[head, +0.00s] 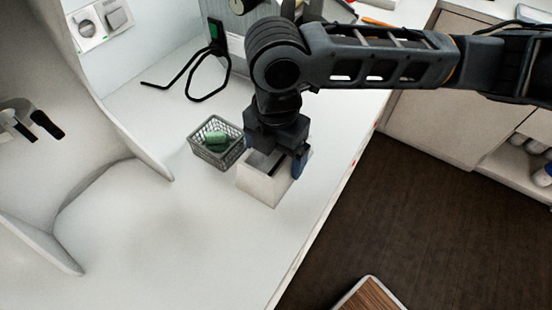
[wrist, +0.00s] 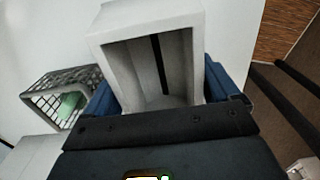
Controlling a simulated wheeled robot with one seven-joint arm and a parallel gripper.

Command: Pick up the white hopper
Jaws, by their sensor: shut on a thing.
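The white hopper (head: 262,186) is a box-like, open-topped piece at the counter's right side in the head view. My gripper (head: 276,158) is above it, pointing down, with its blue fingers at the hopper's sides. In the wrist view the hopper (wrist: 120,30) shows its hollow inside with a dark slot, and my gripper (wrist: 165,100) has a blue finger on either side of it. The gripper is shut on the hopper. I cannot tell whether the hopper's base touches the counter.
A grey mesh basket (head: 217,158) with a green item (head: 216,139) stands just left of the hopper. A black wire stand (head: 208,95) is behind it. A curved white panel (head: 125,145) rises at left. The counter (head: 180,230) is clear in front; its edge drops to a dark floor (head: 380,220).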

